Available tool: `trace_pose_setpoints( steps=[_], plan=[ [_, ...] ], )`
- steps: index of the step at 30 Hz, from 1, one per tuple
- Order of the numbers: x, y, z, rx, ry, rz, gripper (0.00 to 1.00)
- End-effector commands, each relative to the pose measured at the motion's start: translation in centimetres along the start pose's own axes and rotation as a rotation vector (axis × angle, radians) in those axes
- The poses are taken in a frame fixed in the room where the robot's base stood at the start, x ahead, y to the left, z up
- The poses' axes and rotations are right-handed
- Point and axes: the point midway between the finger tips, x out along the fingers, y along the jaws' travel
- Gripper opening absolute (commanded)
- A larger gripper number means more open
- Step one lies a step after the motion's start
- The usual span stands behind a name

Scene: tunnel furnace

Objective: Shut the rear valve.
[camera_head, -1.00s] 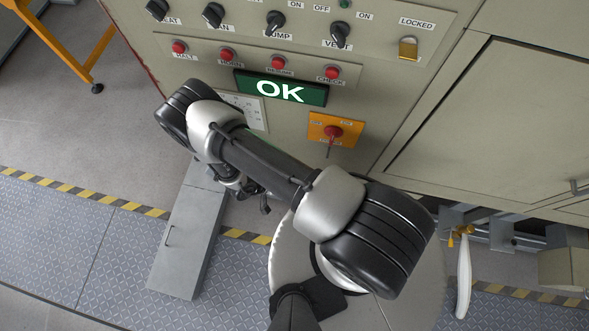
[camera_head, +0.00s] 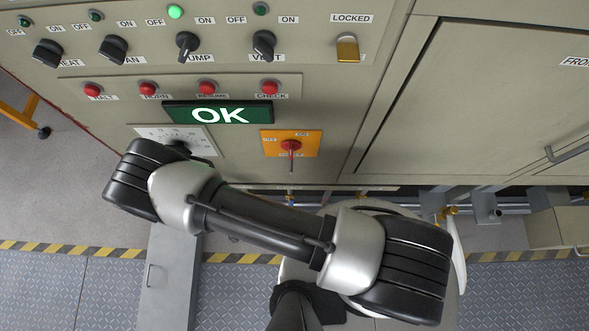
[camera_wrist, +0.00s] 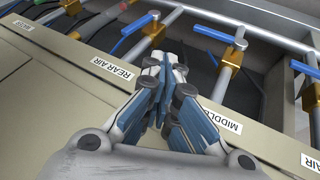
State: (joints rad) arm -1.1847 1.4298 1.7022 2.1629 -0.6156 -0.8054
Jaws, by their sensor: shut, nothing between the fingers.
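In the wrist view, my gripper (camera_wrist: 168,68) is shut and empty, with its fingertips near the pipes and below the rear valve. The rear valve (camera_wrist: 152,29) has a brass body on a grey pipe, above the label REAR AIR (camera_wrist: 113,70). Its blue lever (camera_wrist: 131,33) slants down and left, roughly along its pipe. I cannot tell whether the fingertips touch the valve. The middle valve (camera_wrist: 232,62) stands to the right, with its blue lever (camera_wrist: 215,33) across its pipe. In the head view, my gripper is hidden behind my arm.
The head view shows the control panel with a green OK display (camera_head: 218,112) and an orange switch plate (camera_head: 305,145). A grey cabinet door (camera_head: 480,110) is at right. In the wrist view, another blue lever (camera_wrist: 305,68) is at the right edge.

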Motion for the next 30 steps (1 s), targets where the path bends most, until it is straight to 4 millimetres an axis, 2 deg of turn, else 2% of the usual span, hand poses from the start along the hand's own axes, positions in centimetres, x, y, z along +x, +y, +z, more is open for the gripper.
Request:
trace_pose_setpoints(
  steps=[5, 15, 21, 30],
  plan=[
    [2.8, 0.1, 0.1, 0.002, -0.002, 0.006, 0.00],
    [10.1, 0.1, 0.2, 0.003, -0.003, 0.005, 0.00],
    [11.3, 2.5, 0.1, 0.000, -0.001, 0.004, 0.00],
    [11.9, 3.5, 0.2, 0.002, -0.002, 0.002, 0.00]
  ],
)
